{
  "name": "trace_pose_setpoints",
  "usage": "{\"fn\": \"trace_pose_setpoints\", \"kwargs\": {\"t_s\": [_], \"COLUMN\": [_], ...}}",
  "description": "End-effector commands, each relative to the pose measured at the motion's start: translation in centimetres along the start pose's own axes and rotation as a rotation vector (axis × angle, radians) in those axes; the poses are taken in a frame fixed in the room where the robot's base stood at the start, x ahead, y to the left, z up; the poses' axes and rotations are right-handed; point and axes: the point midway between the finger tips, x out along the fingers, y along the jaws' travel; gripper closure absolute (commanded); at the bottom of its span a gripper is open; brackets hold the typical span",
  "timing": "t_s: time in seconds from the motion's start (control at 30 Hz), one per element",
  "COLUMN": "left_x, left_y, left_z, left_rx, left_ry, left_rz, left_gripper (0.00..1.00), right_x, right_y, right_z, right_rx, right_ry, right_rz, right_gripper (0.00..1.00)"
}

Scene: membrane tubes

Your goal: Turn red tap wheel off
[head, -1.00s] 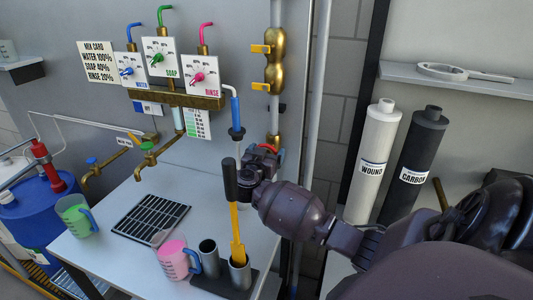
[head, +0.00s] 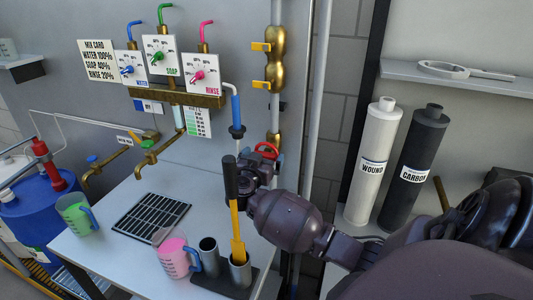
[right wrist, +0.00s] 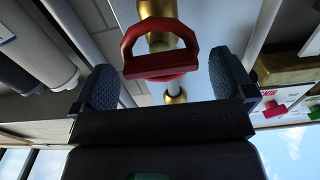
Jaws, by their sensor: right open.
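The red tap wheel (head: 268,146) is on the brass fitting at the bottom of the vertical pipe. In the head view only part of its red rim shows above my right gripper (head: 262,163). In the right wrist view the red wheel (right wrist: 160,66) is beyond and between the spread fingers of my right gripper (right wrist: 172,85), with a gap on each side. The fingers are open, hold nothing and seem not to touch the wheel. My left gripper is not in view.
A black-and-yellow tool (head: 237,215) stands upright in a metal holder in front of my right gripper. A pink jug (head: 172,260) and a black grate (head: 151,217) are on the bench. Two filter cartridges, one white (head: 373,165) and one dark (head: 412,170), stand at the right.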

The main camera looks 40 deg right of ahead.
Motion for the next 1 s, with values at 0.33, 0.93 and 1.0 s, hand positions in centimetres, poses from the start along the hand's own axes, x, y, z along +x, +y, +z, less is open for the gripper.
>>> {"fn": "trace_pose_setpoints", "kwargs": {"t_s": [0.33, 0.93, 1.0], "left_x": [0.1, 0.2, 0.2], "left_y": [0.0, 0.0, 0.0], "left_z": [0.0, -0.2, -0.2], "left_rx": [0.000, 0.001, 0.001], "left_ry": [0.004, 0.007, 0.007], "left_rz": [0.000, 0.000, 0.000], "left_gripper": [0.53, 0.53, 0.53], "right_x": [-3.7, -3.9, -3.8], "right_y": [0.0, 0.0, 0.1], "right_z": [0.0, 0.0, 0.0], "right_rx": [0.000, 0.000, 0.000], "right_ry": [0.000, 0.000, 0.000], "right_rz": [0.000, 0.000, 0.001], "right_gripper": [0.00, 0.00, 0.00]}}
